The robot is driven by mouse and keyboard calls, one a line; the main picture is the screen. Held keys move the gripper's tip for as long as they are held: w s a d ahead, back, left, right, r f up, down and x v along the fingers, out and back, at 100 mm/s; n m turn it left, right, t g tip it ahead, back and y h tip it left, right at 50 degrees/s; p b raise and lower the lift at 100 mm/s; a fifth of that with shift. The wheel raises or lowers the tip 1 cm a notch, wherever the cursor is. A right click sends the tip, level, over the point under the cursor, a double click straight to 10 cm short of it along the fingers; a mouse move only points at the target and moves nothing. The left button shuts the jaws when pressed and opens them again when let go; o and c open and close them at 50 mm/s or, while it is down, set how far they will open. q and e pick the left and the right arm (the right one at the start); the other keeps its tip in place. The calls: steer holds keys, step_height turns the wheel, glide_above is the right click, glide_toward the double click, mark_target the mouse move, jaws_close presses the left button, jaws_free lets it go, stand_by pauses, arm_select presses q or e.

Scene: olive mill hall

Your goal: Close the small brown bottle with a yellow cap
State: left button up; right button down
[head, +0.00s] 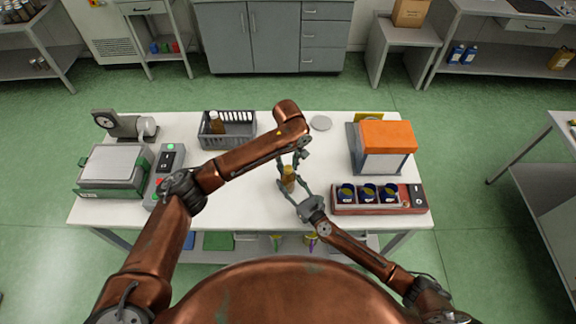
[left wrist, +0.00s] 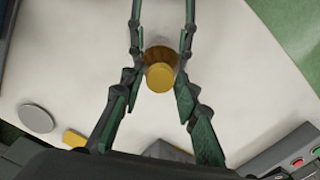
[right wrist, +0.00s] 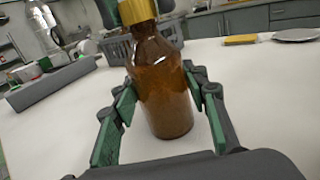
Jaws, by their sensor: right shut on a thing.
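The small brown bottle (head: 289,182) stands upright near the middle of the white table, and it fills the middle of the right wrist view (right wrist: 165,95). The yellow cap (left wrist: 160,77) sits at the top of its neck, also at the upper edge of the right wrist view (right wrist: 137,11); I cannot tell how tight it is. My right gripper (right wrist: 160,85) is shut on the bottle's body from the near right. My left gripper (left wrist: 158,85) points down from above, its fingers apart on either side of the cap, with no clear contact.
A grey basket (head: 205,141) holding another brown bottle stands at the back left. An orange-topped box (head: 387,135) and a tray of blue tins (head: 380,209) stand right. A scale (head: 113,170) and a button panel (head: 168,165) stand left. A pale disc (head: 321,123) lies behind.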

arm_select(q)
jaws_close()
steer(key=m, duration=2.5)
steer(key=shift+f+m, duration=0.1)
steer(key=shift+m, duration=0.3)
steer(key=shift+o, duration=2.3)
jaws_free()
